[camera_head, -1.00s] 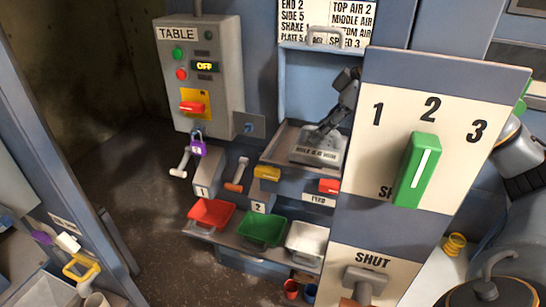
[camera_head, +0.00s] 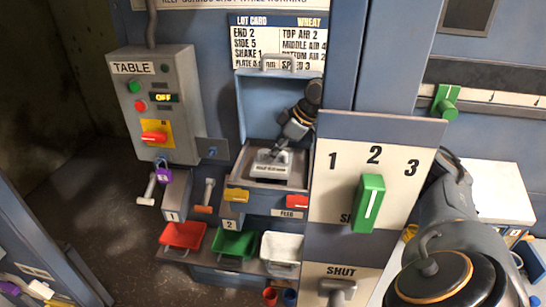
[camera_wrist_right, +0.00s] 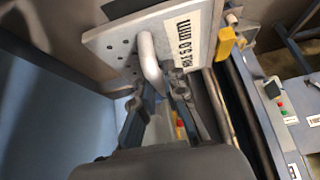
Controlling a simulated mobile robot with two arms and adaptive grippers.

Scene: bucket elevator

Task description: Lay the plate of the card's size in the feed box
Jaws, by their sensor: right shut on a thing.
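My right gripper (camera_head: 283,150) is shut on the handle of a grey metal plate (camera_head: 262,171). In the wrist view the plate (camera_wrist_right: 118,48) has small holes and a label reading 5.0 mm; the jaws (camera_wrist_right: 160,92) are around its handle (camera_wrist_right: 149,58). In the head view the plate is within the opening of the feed box (camera_head: 262,201); I cannot tell whether it touches the bottom. The box's lid (camera_head: 268,108) stands open behind it. The lot card (camera_head: 278,40) reads WHEAT; its plate line seems to say 5.0 mm, partly covered by the lid handle. My left gripper is out of view.
A yellow latch (camera_head: 236,195) and a red one (camera_head: 297,202) sit on the box's front. Red (camera_head: 182,235), green (camera_head: 233,244) and white (camera_head: 281,248) trays are below. A panel with a green selector (camera_head: 368,203) stands close on the right. The TABLE switch box (camera_head: 152,105) shows OFF.

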